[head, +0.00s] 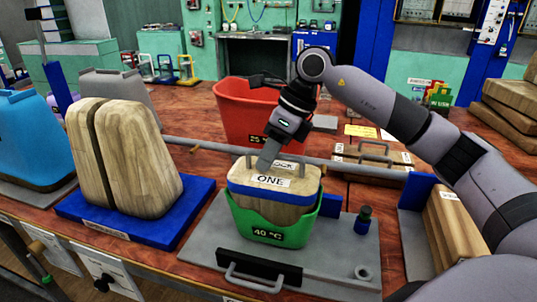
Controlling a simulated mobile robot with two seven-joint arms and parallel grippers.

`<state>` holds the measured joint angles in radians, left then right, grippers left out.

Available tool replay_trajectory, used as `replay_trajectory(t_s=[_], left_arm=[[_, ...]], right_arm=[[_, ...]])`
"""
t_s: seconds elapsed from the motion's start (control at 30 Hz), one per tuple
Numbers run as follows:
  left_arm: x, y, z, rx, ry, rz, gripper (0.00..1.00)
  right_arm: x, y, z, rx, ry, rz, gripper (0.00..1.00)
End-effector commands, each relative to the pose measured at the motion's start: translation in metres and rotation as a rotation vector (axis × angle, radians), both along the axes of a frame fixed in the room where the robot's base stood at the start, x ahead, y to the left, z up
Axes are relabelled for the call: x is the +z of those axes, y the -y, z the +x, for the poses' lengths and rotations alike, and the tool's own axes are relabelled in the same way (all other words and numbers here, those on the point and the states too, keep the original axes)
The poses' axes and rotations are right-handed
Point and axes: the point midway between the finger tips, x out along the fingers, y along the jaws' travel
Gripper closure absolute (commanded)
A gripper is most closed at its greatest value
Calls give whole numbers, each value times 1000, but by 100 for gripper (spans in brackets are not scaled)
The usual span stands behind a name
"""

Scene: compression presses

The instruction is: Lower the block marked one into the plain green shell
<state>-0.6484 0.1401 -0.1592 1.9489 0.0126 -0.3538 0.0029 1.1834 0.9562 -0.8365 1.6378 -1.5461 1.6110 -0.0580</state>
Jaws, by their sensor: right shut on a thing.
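The block marked one (272,181) is pale wood with a blue band round its upper part, a white "ONE" label and a grey handle on top. Its lower part is inside the green shell (240,215), hidden by the front wall; the band and top stand above the front rim. Whether it touches the bottom is hidden. The shell carries a "40 °C" plate and stands on a grey plate. My right gripper (268,160) is shut on the block at its top handle, coming down from above. My left gripper is not in view.
A split wooden block on a blue base (72,208) stands to the left. A red shell (235,112) stands behind, and a metal bar (215,148) crosses behind the green shell. A dark bottle (363,222) and ring nut stand right on the grey plate (205,245).

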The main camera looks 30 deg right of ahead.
Motion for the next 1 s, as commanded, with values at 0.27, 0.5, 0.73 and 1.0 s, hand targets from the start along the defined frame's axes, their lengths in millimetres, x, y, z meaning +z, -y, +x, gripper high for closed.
replay_trajectory(t_s=[0.27, 0.5, 0.73, 1.0], left_arm=[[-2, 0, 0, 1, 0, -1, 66], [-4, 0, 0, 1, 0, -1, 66], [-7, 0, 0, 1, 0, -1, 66], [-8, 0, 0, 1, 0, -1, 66]], right_arm=[[-1, 0, 0, 0, 5, 2, 100], [-5, 0, 0, 0, 5, 2, 100], [-8, 0, 0, 0, 5, 2, 100], [-10, 0, 1, 0, 5, 2, 64]])
